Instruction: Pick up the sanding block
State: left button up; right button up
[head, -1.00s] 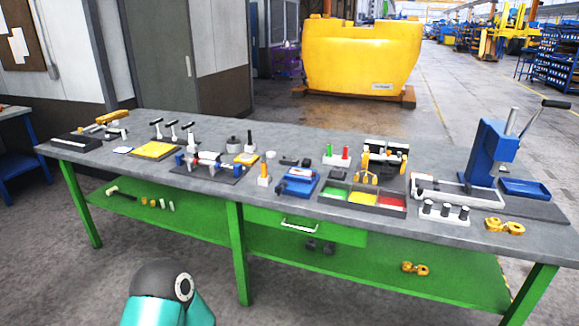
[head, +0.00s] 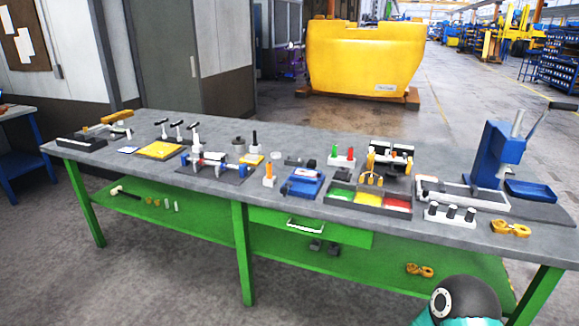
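I cannot tell for sure which item is the sanding block. Small dark blocks (head: 293,161) lie near the middle of the grey bench top (head: 225,208), and another dark block (head: 342,174) lies to their right; they are too small to identify. A yellow-tan bar-shaped piece (head: 117,117) lies at the bench's far left end. Neither gripper is in view. Only a rounded dark and teal link of one of my arms shows at the bottom right, in front of the bench.
A blue lever press (head: 498,153) stands at the right end. A tray with green, yellow and red bins (head: 368,208) and a blue fixture (head: 303,184) sit near the front edge. The green lower shelf (head: 400,262) holds a few parts. A strip along the front left edge is clear.

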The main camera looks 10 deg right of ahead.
aim_at(312, 164)
jog(key=u, duration=0.1)
jog(key=i, duration=1)
jog(key=z, duration=0.05)
